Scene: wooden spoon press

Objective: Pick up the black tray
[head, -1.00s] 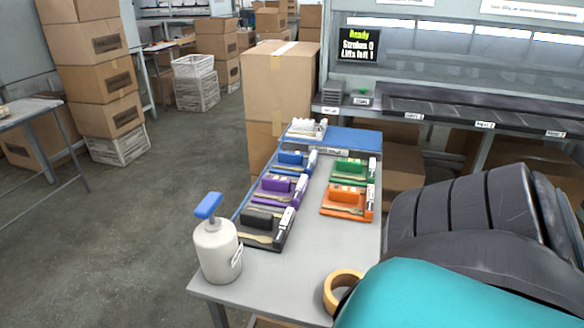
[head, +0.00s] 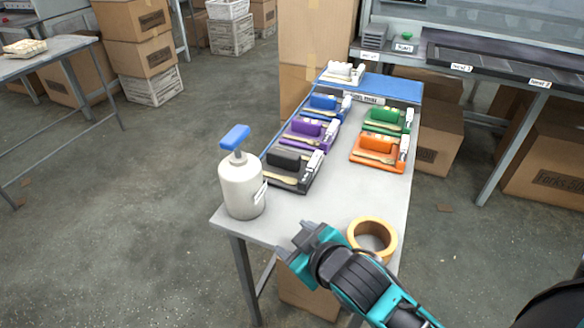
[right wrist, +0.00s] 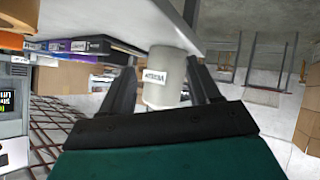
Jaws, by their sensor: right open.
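The black tray (head: 296,184) lies on the grey table at its left side, just behind the pump bottle. It holds a black block, a wooden spoon and a small white labelled item. My right gripper (head: 294,243) is at the near edge of the table, in front of the tray and apart from it. In the right wrist view its two fingers (right wrist: 160,92) are spread with nothing held between them; the white bottle shows beyond them. My left gripper is in neither view.
A tan tape roll (head: 388,240) lies right of the gripper. Purple (head: 301,140), blue (head: 320,115), green (head: 375,127) and orange (head: 368,160) trays stand farther back. The table's middle is clear.

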